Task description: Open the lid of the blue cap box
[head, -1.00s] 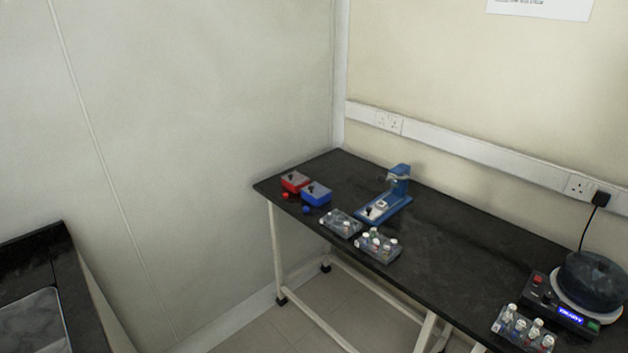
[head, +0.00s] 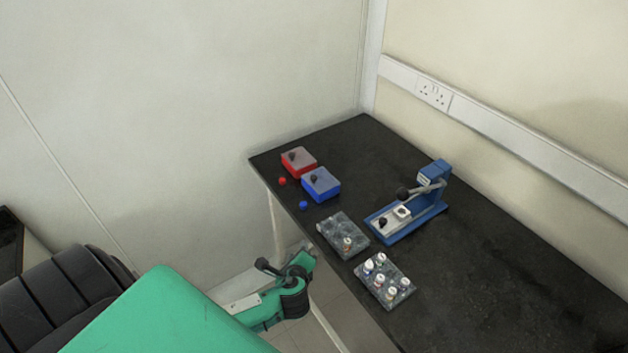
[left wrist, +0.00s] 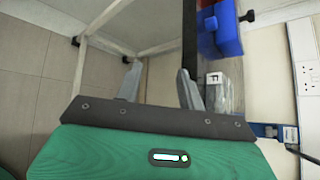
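The blue cap box (head: 321,187) stands near the left edge of the black table, with its pale lid down and a dark knob on top. A blue cap (head: 303,205) lies beside it. The box also shows at the top right of the left wrist view (left wrist: 222,38). My left gripper (left wrist: 160,67) is open, with its two grey fingers apart and nothing between them. In the head view its arm comes in from the lower left and ends in front of the table edge, apart from the box; the fingers are hard to make out there. My right gripper is not in view.
A red box (head: 299,163) stands just behind the blue one, with a red cap (head: 282,181) beside it. The table's right part is clear.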

